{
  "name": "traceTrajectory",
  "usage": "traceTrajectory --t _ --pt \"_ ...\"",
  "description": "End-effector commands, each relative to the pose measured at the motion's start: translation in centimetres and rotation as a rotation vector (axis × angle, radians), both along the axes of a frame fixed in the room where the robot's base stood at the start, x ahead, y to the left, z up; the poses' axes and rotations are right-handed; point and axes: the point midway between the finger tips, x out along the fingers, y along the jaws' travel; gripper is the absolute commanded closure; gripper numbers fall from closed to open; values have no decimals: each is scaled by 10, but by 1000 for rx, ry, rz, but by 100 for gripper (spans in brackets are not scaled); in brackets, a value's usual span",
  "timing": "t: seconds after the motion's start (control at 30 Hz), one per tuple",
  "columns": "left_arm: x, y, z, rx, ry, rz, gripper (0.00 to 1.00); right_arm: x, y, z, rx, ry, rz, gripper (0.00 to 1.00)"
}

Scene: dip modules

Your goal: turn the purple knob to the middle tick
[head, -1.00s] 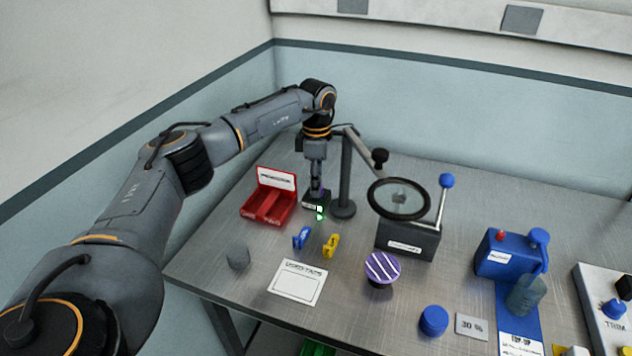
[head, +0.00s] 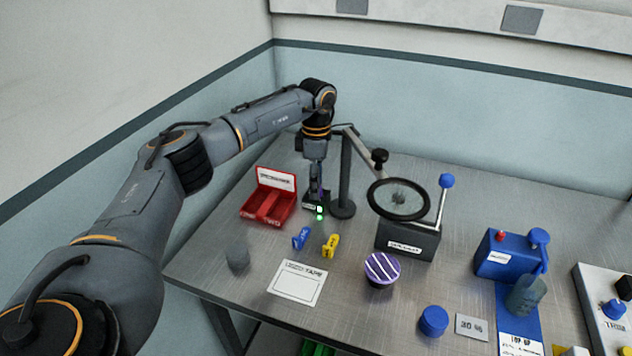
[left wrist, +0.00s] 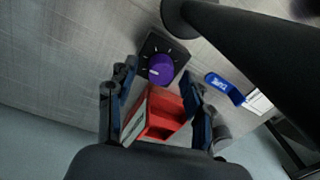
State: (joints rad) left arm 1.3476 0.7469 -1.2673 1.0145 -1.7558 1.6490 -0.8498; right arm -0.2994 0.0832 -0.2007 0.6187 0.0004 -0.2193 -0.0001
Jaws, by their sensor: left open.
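The purple knob (left wrist: 161,70) sits on a small dark box (left wrist: 152,47) with white tick marks around it. Its white pointer line points toward the left in the left wrist view. In the head view the knob (head: 323,194) is mostly hidden behind my left gripper (head: 317,187). My left gripper points down over the box, beside the black post. In the left wrist view its fingers (left wrist: 160,74) are open, one on each side of the knob, with gaps visible between. I cannot tell how high the fingertips are above the box. My right gripper is out of view.
A red bin (head: 268,205) stands left of the gripper. The black post (head: 345,175) stands close on the right and carries a magnifier ring (head: 398,200). Blue (head: 302,238) and yellow (head: 331,245) clips, a striped purple lid (head: 382,268) and a card (head: 297,284) lie nearer the front.

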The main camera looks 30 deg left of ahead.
Motion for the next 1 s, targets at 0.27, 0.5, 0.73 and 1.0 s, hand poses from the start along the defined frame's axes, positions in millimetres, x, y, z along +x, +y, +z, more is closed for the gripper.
traceTrajectory --t 0.27,0.5,0.73,1.0 --pt "3 1 46 -2 -7 0 49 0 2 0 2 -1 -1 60" --pt "5 2 94 -1 -4 1 49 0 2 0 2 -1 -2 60" --pt "6 3 116 -1 -3 0 49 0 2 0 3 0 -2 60" --pt "6 3 118 0 -1 0 49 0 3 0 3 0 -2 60"
